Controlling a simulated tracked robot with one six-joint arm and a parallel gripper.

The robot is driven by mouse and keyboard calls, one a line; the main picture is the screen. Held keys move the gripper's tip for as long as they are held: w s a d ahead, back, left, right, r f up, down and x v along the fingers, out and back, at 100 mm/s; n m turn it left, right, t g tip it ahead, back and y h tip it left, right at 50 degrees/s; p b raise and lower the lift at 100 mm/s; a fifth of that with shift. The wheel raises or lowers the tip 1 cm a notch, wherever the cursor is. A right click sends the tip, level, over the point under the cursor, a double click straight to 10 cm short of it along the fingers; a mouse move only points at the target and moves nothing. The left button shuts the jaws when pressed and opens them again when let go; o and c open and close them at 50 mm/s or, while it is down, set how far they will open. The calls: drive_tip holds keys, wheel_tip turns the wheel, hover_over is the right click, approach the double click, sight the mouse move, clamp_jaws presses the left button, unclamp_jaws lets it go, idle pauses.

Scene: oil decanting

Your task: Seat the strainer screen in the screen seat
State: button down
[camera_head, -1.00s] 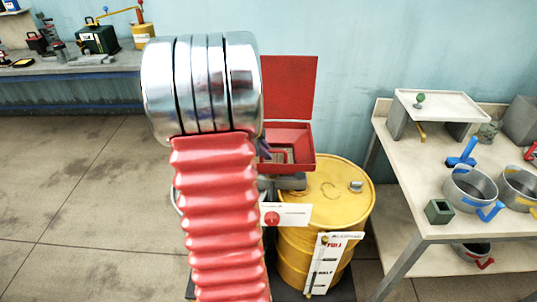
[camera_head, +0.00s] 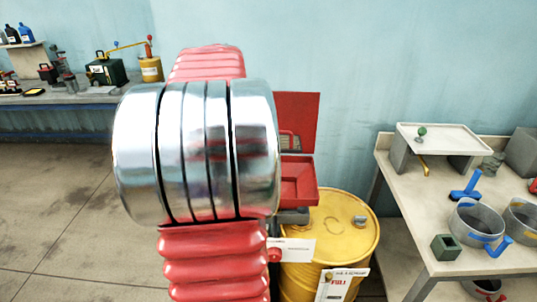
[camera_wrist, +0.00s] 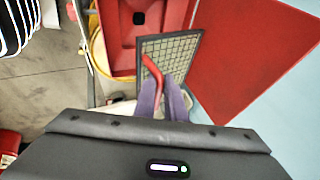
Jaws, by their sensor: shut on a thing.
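The strainer screen (camera_wrist: 172,52), a square mesh in a dark frame with a red handle (camera_wrist: 153,72), shows in the wrist view. My gripper (camera_wrist: 163,92), with purple fingers, is shut on the red handle. The screen is tilted, apart from the floor of the open red box (camera_wrist: 112,42). A dark hole shows in the box floor; I cannot make out the seat's edges clearly. In the head view the red box (camera_head: 298,182) is partly hidden behind my arm. A bit of the screen (camera_head: 289,142) shows above it, in front of the raised red lid (camera_head: 298,108). My fingers are hidden there.
A yellow drum (camera_head: 335,245) stands below the box, with a level gauge card in front. A table (camera_head: 415,215) at right holds pots, a blue tool and a small green block. A bench (camera_head: 70,103) stands at back left. Open floor lies at left.

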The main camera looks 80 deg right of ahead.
wheel_tip(320, 180, up, 8)
drive_tip(key=shift+r, duration=0.1)
drive_tip(key=shift+w, duration=0.1)
idle(0.6)
drive_tip(key=w+a+f+n+t+y, duration=0.1)
drive_tip(key=w+a+f+n+t, duration=0.35)
drive_tip(key=w, duration=0.65)
drive_tip(key=w+a+f+n+t, duration=0.1)
drive_tip(key=w+a+f+n, duration=0.4)
drive_tip(key=w+a+n, duration=0.45)
drive_tip(key=w+a+f+n+t+y, duration=0.1)
drive_tip(key=w+a+f+n+t, duration=0.3)
drive_tip(key=w, duration=0.8)
drive_tip(key=w+a+f+n+y, duration=0.3)
drive_tip(key=w+a+f+n, duration=0.1)
drive_tip(key=a, duration=0.8)
drive_tip(key=w+a+f+n+g+y, duration=0.1)
drive_tip(key=w+a+n, duration=0.5)
drive_tip(key=a, duration=0.7)
drive_tip(key=w+a+f+n+g+y, duration=0.1)
drive_tip(key=w+a+f+n+y, duration=0.3)
drive_tip(key=a, duration=0.9)
wheel_tip(320, 180, down, 3)
drive_tip(key=w+n, duration=0.2)
drive_tip(key=n, duration=0.1)
drive_tip(key=shift+r+y, duration=0.2)
drive_tip(key=shift+y, duration=0.1)
drive_tip(key=shift+w+d, duration=0.1)
drive_tip(key=shift+w, duration=0.05)
